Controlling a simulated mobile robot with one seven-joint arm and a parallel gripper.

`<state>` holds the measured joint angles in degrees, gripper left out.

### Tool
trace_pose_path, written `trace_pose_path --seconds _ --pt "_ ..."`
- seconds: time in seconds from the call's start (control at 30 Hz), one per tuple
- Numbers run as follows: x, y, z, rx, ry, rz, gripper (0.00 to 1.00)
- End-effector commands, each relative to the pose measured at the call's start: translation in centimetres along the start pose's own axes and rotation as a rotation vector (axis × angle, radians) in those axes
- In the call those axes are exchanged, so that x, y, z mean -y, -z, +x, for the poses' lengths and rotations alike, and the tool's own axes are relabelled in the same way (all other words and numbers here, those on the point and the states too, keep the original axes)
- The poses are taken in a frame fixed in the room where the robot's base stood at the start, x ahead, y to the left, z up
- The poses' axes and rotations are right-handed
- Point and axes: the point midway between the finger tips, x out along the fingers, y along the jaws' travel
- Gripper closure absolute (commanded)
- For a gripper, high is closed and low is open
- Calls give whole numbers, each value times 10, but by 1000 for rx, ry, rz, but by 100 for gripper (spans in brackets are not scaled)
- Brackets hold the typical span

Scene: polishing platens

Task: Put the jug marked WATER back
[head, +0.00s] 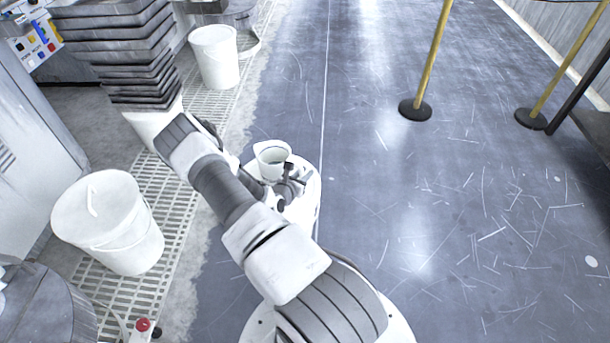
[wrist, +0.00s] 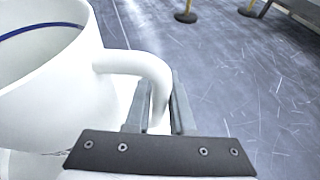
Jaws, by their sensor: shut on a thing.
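A white jug (head: 272,165) with an open top and a spout is held upright in the middle of the head view, above a round white surface. In the wrist view the jug (wrist: 45,85) fills the left side, with a blue line around its inside. My gripper (head: 290,182) is shut on the jug's handle (wrist: 150,72). In the wrist view the two fingers of my gripper (wrist: 158,108) stand on either side of the handle's lower part. No WATER marking is readable from here. My forearm hides part of the area left of the jug.
A white lidded bucket (head: 115,240) and another white bucket (head: 215,65) stand on the grating at left. A red button (head: 143,325) is at the lower left. Yellow posts (head: 436,45) on black bases stand at right. The scratched blue-grey floor (head: 400,200) between is clear.

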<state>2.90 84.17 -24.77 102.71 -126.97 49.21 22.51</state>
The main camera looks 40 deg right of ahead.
Motion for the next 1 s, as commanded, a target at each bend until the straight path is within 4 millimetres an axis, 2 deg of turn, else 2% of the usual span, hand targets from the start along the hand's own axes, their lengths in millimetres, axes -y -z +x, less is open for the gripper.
trace_pose_path --seconds 0.27,0.3,0.43,0.8,0.87,1.0 --pt "0 1 1 4 -1 3 100" --pt "0 1 1 0 0 0 71" --pt "0 1 1 0 0 0 48" --pt "0 -3 -3 0 -1 0 48" --pt "-1 -3 -10 -1 -1 0 48" --pt "-1 -5 -37 -2 -2 -1 48"
